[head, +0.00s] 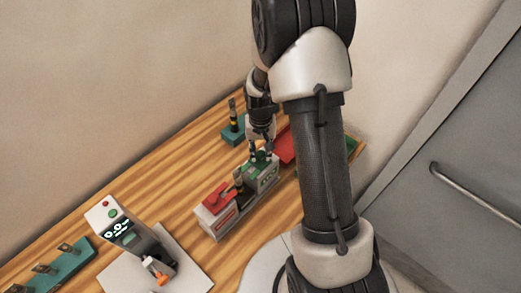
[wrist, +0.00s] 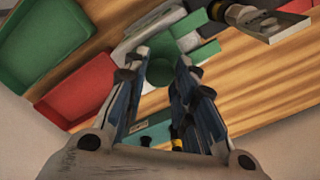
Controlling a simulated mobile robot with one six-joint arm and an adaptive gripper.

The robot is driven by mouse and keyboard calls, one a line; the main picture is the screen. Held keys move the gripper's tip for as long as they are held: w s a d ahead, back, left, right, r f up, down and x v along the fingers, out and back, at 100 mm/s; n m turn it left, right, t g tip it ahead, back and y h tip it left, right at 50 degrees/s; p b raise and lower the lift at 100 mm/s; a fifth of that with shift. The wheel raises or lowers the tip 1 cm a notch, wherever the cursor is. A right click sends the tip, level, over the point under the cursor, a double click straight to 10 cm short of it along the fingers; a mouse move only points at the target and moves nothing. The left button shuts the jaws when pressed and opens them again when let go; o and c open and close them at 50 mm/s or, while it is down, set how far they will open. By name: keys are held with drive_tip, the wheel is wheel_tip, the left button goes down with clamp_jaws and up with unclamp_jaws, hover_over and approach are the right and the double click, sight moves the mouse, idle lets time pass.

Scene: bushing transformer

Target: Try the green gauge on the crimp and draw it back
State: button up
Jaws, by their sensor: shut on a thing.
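My gripper (head: 261,150) reaches down over the green end of a grey stand (head: 213,229) on the wooden table. It is shut on the green gauge, a round green piece (wrist: 160,72) between the fingertips in the wrist view. Green blocks (wrist: 203,54) lie close beside it. Whether the gauge is seated in the stand or clear of it I cannot tell. The red gauge (head: 214,195) is at the stand's other end. A dark part (head: 238,178) stands between the two ends; I cannot make out its crimp.
A teal block (head: 234,131) with an upright dark part stands behind. A red tray (wrist: 80,92) and a green tray (wrist: 45,42) lie beyond the stand. A device with a screen (head: 117,230) and a teal rack (head: 70,262) are front left. Bare wood separates them.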

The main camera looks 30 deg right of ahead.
sight(257, 162)
clamp_jaws()
drive_tip(key=shift+a, duration=0.1)
drive_tip(key=shift+s+a+b, duration=0.3)
drive_tip(key=shift+s+a, duration=0.1)
drive_tip(key=shift+a, duration=0.45)
drive_tip(key=o, duration=0.9)
unclamp_jaws()
drive_tip(key=shift+r, duration=0.1)
wheel_tip(257, 162, up, 12)
drive_tip(key=shift+d+f, duration=0.1)
